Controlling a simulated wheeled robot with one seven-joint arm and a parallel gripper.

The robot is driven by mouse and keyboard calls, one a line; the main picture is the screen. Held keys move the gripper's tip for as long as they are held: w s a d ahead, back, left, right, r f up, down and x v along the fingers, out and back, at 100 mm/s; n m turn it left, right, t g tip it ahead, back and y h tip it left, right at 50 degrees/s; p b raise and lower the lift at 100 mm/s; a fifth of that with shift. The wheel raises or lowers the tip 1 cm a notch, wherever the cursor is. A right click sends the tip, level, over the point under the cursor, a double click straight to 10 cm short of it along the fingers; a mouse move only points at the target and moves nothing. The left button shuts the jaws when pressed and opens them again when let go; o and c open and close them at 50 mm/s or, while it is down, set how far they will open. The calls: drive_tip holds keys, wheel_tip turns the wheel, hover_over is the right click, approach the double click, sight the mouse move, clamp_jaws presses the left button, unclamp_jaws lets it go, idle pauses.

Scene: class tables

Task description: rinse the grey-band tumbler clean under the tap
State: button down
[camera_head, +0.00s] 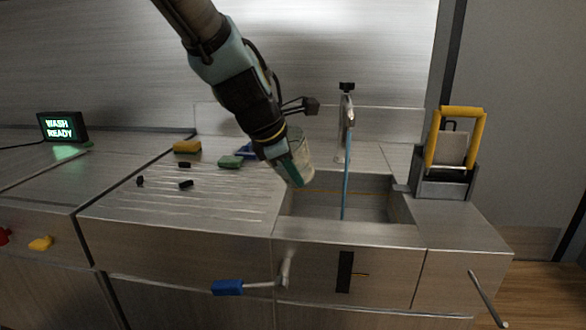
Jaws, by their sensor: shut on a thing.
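My gripper (292,170) is shut on a pale, see-through tumbler (301,148), held at the left rear of the sink (403,212). The gripper hides part of the tumbler. I cannot make out a grey band or any dirt on it. The metal tap (345,110) stands behind the sink. A thin blue stream of water (345,187) runs from it down into the basin. The tumbler is to the left of the stream, apart from it in this view.
Left of the sink, the ribbed drainboard (215,208) holds a yellow sponge (187,146), a green sponge (230,162) and small black pieces. A sign (62,127) reads "WASH READY". A yellow-handled rack (455,140) stands right of the sink. A blue-handled lever (228,287) sticks out in front.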

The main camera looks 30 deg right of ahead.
drive_tip(key=w+d+f+p, duration=0.1)
drive_tip(key=d+p, duration=0.5)
drive_tip(key=d, duration=0.7)
drive_tip(key=shift+w+d+f+p, duration=0.15)
drive_tip(key=shift+w+f+p, duration=0.2)
drive_tip(key=shift+f, duration=0.45)
drive_tip(key=shift+s, duration=0.1)
